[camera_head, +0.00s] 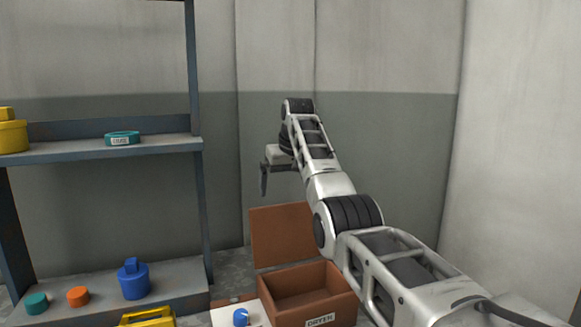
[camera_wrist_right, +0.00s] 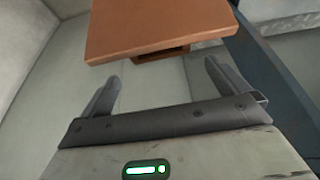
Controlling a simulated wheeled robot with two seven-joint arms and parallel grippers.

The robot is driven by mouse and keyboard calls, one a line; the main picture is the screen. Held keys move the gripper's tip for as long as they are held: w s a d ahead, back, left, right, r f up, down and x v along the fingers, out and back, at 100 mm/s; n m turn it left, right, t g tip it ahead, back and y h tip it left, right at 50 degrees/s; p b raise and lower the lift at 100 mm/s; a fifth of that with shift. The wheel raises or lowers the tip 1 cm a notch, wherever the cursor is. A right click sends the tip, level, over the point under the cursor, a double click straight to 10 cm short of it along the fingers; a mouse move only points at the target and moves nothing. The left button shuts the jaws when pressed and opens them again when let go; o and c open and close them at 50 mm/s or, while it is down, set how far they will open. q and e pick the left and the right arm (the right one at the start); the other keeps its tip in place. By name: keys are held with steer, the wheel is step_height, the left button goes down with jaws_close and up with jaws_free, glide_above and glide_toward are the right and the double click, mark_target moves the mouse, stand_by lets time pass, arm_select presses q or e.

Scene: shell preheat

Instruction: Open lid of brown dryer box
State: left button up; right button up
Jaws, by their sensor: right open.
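The brown dryer box (camera_head: 336,309) stands on the floor, with a DRYER label on its front. Its lid (camera_head: 278,236) stands raised at the back, and the inside of the box shows and looks empty. My right gripper (camera_head: 265,182) is above the lid, fingers pointing down, apart from it. In the right wrist view its two fingers (camera_wrist_right: 160,78) are spread with nothing between them. A brown panel, apparently the lid (camera_wrist_right: 150,28), lies beyond the fingertips there. My left gripper is not in view.
A metal shelf (camera_head: 110,150) stands at left, holding a teal ring (camera_head: 122,138) and a yellow container (camera_head: 12,136). Its lower shelf holds a blue container (camera_head: 134,281) and teal and orange pieces. A white board (camera_head: 222,317) with a blue knob and a yellow object (camera_head: 147,317) are beside the box.

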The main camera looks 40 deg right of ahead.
steer(key=v, duration=0.7)
stand_by(0.4)
